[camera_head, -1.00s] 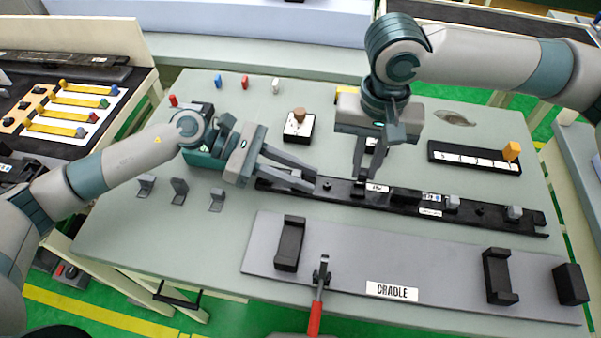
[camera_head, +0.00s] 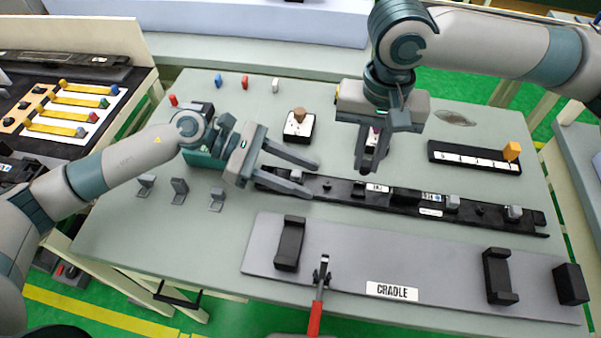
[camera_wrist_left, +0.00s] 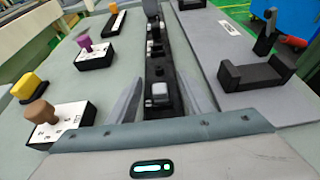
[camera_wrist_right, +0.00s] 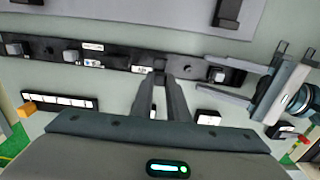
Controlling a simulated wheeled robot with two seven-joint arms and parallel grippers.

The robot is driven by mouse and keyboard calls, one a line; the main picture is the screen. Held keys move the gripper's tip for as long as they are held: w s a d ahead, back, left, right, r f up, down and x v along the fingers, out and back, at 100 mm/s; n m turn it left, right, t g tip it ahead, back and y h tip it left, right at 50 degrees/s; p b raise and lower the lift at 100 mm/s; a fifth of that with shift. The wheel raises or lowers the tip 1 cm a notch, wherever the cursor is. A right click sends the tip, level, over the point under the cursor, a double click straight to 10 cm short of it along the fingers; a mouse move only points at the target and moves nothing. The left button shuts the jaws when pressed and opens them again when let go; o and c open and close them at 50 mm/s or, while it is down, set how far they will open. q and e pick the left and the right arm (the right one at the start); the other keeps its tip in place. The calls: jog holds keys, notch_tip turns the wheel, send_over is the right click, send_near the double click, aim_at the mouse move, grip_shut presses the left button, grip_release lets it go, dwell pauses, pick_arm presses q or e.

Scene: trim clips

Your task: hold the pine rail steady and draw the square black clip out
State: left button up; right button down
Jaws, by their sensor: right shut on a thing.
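The rail (camera_head: 340,188) is a long dark strip lying flat on the green-grey table, with white labels and several small grey and black pieces on it; it also shows in the left wrist view (camera_wrist_left: 180,97). My left gripper (camera_head: 313,179) is at the rail's left end, its fingers apart on either side of it. Clear gaps show beside the rail in the left wrist view. My right gripper (camera_head: 362,168) is just above the rail, shut on a small dark piece, apparently the square black clip (camera_wrist_right: 160,64). The fingers mostly hide it.
A grey cradle board (camera_head: 340,265) with black brackets and a red-handled clamp (camera_head: 316,310) lies in front of the rail. Behind stand a block with a brown knob (camera_head: 299,122) and a black strip with an orange piece (camera_head: 470,157). Small grey brackets (camera_head: 179,190) stand at left.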

pick_arm(q)
jog(key=v, duration=1.2)
dwell(0.7)
